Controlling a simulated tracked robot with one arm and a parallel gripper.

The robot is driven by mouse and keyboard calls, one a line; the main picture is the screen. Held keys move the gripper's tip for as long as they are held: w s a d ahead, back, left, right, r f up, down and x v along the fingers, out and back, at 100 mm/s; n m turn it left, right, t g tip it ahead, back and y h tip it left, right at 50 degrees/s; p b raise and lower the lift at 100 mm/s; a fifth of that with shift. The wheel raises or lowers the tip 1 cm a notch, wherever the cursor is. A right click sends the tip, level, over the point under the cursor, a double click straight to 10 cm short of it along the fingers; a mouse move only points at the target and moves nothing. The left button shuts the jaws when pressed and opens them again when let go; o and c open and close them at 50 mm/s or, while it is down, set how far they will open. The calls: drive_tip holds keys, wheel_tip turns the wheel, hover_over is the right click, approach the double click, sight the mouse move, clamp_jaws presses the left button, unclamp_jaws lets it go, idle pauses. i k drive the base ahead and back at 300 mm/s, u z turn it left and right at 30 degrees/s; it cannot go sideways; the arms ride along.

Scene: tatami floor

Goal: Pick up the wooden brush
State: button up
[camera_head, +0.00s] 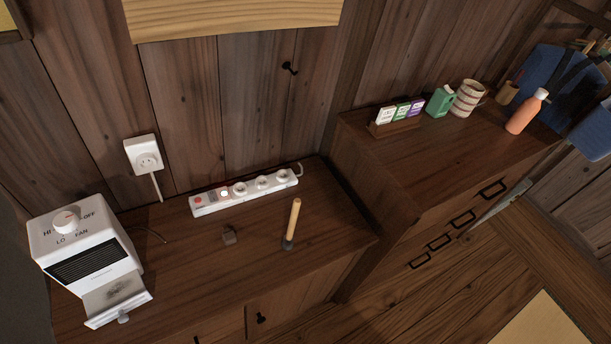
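A slim light-wood handle (294,220) with a dark lower end stands nearly upright on the low dark wooden cabinet (200,285), close to its right end. It looks like the wooden brush, but its dark end is too small to make out bristles. Nothing touches the handle. My gripper does not show in this view.
A white heater (85,249) stands at the left. The right cabinet (430,165) bears seed packets (402,111), a green can (440,101) and an orange bottle (526,112).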

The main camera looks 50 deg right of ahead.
sight(288, 243)
drive_tip(key=z, duration=0.9)
drive_tip(key=k, duration=0.2)
drive_tip(key=z, duration=0.05)
